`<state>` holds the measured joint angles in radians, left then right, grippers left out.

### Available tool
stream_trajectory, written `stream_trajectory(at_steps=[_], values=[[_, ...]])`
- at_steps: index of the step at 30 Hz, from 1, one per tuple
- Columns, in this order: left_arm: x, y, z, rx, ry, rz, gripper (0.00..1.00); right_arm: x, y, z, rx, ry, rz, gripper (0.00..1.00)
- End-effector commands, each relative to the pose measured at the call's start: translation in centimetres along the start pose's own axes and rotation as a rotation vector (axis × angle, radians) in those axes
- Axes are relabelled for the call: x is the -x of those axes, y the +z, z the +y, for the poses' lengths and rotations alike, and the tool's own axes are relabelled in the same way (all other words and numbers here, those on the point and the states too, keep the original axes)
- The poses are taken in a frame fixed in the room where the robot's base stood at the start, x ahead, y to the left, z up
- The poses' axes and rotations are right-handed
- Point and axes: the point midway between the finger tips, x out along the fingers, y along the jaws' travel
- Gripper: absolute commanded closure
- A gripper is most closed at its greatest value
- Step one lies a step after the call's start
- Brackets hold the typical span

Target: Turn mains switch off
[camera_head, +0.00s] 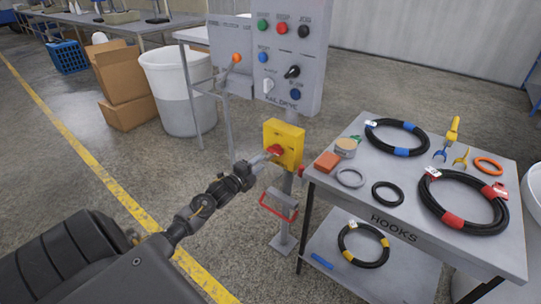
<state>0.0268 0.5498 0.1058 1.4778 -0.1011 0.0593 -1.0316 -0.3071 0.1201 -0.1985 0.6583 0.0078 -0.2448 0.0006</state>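The mains switch is a yellow box (291,142) with a red rotary knob (275,151), mounted on a grey post below the control panel. My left arm comes in from the lower left. My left gripper (264,158) is at the left side of the red knob, with its fingertips at or very near it. The fingers are small here, and I cannot tell whether they are closed on the knob. My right gripper does not show.
A grey control panel (316,50) with buttons stands above the switch. A red-handled bracket (279,205) hangs below it. A table (345,205) with coiled hoses stands close on the right. A white bin (165,75) and cardboard boxes (122,75) stand at the left back.

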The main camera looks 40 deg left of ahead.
Motion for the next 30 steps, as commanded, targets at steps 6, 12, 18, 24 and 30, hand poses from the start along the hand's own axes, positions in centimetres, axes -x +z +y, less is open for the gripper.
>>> stream_trajectory(at_steps=[6,12,18,24,30], values=[[-4.3,0.0,-0.1,0.002,-0.002,-0.002,0.65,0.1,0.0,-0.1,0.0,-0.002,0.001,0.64],[-6.8,0.0,0.0,0.001,0.0,-0.001,0.65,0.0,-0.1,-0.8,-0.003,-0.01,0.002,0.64],[-7.6,0.0,0.1,0.001,0.001,0.0,0.65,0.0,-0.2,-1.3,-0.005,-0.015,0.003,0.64],[-7.6,0.0,0.1,0.001,0.001,0.0,0.65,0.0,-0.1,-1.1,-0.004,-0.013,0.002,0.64],[-7.6,0.0,0.1,0.001,0.001,0.0,0.89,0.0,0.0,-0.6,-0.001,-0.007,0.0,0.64]])
